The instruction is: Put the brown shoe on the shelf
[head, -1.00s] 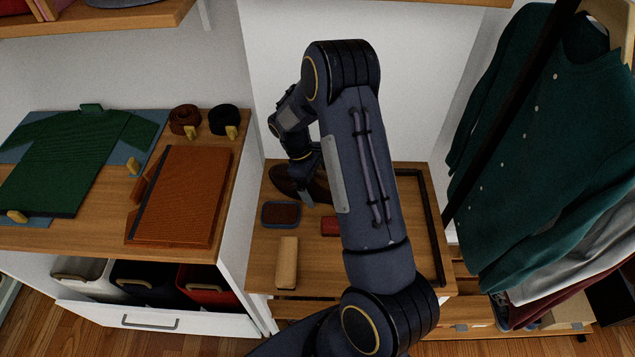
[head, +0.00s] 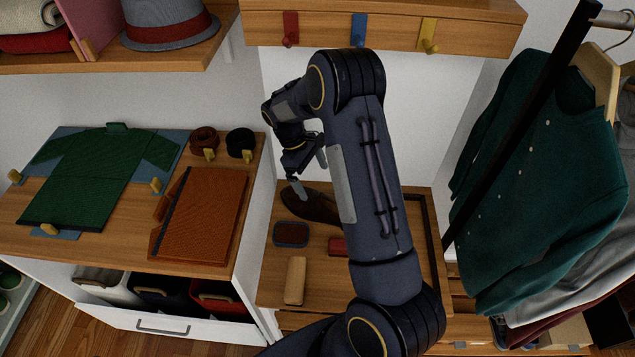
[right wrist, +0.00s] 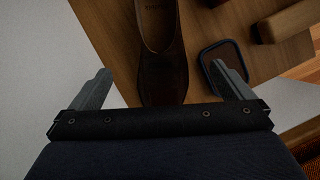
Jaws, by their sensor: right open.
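The brown shoe (head: 312,206) lies on the low wooden bench at the back, partly behind my right arm in the head view. In the right wrist view the shoe (right wrist: 162,55) lies between and beyond the two fingers, its near end close to the gripper's palm edge. My right gripper (head: 310,175) is open and empty, above the shoe. Its fingers also show spread apart in the right wrist view (right wrist: 168,88). A wooden shelf (head: 150,62) with a grey hat is at the upper left; whether it is the task's shelf I cannot tell. My left gripper is out of view.
On the bench (head: 325,280) are a dark oval polish tin (head: 291,234), a wooden block-like brush (head: 295,280) and a small red item (head: 337,246). Hooks (head: 359,30) line a rail above. A clothes rack (head: 505,140) stands right, a desk (head: 100,222) left.

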